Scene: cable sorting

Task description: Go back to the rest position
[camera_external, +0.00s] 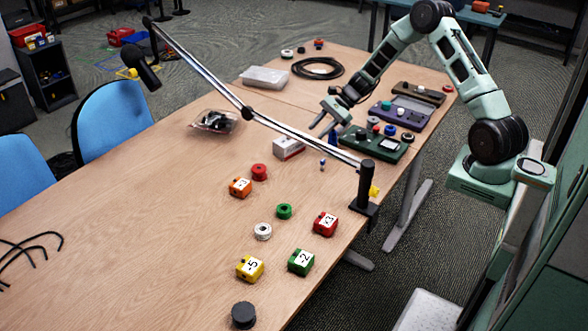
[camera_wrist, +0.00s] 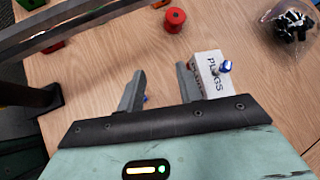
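My gripper (camera_external: 322,128) is above the table, over the area between the white box and the device panels. In the wrist view my gripper (camera_wrist: 158,82) has its two fingers spread apart with no held object visible between them. A white box (camera_external: 289,147) stands just left of and below the gripper; in the wrist view the box (camera_wrist: 213,76) reads "PLUGS" and sits beside the right finger. A blue plug (camera_wrist: 225,67) shows at the box. A small bit of blue is partly hidden beside the left finger.
A lamp with a long metal arm (camera_external: 300,137) crosses the table near my gripper; its base (camera_external: 363,208) stands at the table edge. Device panels (camera_external: 372,146) lie to the right. Coloured blocks and spools (camera_external: 259,172) are spread in front. A bag (camera_external: 214,121) lies left.

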